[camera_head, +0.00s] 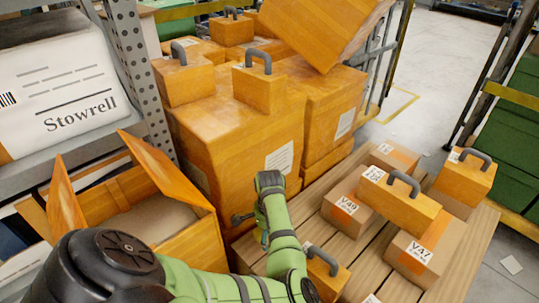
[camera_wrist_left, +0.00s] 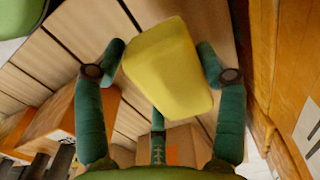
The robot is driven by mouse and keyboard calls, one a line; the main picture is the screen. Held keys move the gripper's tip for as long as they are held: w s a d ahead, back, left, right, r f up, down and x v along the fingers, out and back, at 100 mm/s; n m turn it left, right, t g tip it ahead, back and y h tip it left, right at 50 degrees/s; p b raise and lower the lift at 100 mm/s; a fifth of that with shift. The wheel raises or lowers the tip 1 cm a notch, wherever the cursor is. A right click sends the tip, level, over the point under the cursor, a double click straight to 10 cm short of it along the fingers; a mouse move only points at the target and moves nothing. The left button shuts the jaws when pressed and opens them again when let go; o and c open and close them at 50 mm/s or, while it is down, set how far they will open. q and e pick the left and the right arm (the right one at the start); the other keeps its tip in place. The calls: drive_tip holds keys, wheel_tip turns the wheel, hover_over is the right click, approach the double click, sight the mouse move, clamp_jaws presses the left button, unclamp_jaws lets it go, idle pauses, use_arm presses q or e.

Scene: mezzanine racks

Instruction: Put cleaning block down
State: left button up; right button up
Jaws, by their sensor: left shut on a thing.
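The cleaning block is a plain yellow block (camera_wrist_left: 165,68), held in the left wrist view between the green fingers of my left gripper (camera_wrist_left: 162,62). The gripper is shut on it, and the block sits tilted over wooden slats. In the head view my left gripper (camera_head: 258,208) is above the left side of the slatted wooden pallet (camera_head: 338,228), beside the stacked orange cartons. I cannot make out the yellow block there; it seems hidden by the gripper and arm. My right gripper is not in view.
Several handled orange boxes (camera_head: 398,205) and labelled cartons (camera_head: 347,212) stand on the pallet. Large orange cartons (camera_head: 240,125) are stacked behind. An open carton (camera_head: 180,240) is at left, below a shelved white Stowrell package (camera_head: 60,85). Bare slats show near the gripper.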

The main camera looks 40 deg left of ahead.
use_arm(q)
wheel_tip(320, 180, down, 3)
drive_tip(key=shift+b, duration=0.5)
drive_tip(key=shift+p, duration=0.6)
drive_tip(key=shift+f, duration=0.35)
drive_tip(key=shift+f, duration=0.1)
drive_tip(key=shift+f, duration=0.1)
drive_tip(key=o, duration=1)
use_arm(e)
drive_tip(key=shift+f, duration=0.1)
